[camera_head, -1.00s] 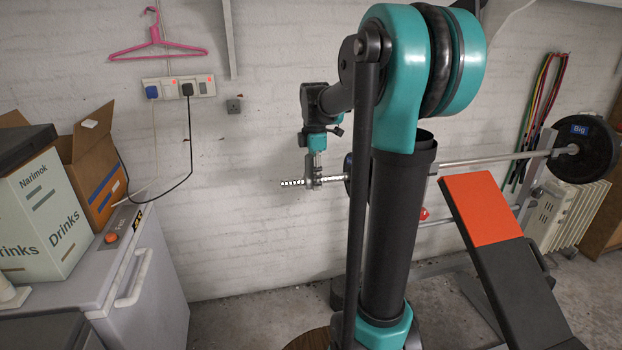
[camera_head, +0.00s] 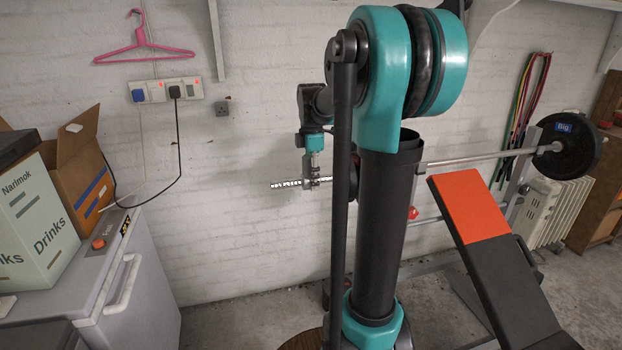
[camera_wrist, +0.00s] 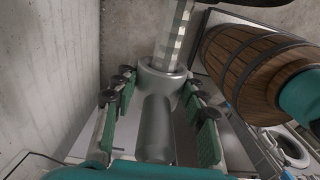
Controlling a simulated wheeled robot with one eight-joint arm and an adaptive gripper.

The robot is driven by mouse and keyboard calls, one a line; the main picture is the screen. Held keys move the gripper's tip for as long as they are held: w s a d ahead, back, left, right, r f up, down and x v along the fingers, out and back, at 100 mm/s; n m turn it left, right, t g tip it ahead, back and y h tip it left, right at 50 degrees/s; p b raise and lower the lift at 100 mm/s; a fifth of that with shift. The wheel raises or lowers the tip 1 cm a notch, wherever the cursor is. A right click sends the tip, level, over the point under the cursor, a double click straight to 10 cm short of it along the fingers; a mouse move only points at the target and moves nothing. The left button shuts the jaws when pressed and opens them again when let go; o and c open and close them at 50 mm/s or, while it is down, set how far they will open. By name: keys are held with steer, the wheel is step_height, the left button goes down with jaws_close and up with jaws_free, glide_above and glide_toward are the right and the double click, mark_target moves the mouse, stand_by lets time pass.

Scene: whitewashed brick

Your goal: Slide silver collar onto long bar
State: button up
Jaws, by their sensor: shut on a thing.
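The silver collar (camera_wrist: 160,82) shows as a smooth grey ring between the fingers of my gripper (camera_wrist: 158,105) in the wrist view. My gripper is shut on it. The long bar (camera_wrist: 173,40) meets the collar's far opening from the top of that view. A smooth grey cylinder continues below the ring; I cannot tell if it is bar or collar. In the head view, the bar's bright sleeve (camera_head: 288,185) sticks out left of my gripper (camera_head: 313,182), so the collar appears to be around the bar. The collar is too small to make out in the head view.
A black weight plate (camera_head: 570,145) is on the bar's right end. An orange-topped bench (camera_head: 468,208) stands at right. A wooden barrel (camera_wrist: 250,65) lies right of the bar in the wrist view. A white brick wall (camera_head: 255,130) is close behind the bar.

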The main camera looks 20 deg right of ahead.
mark_target(331, 175)
steer(key=shift+d, duration=0.2)
steer(key=shift+d, duration=3)
steer(key=o, duration=1.4)
step_height(331, 175, up, 12)
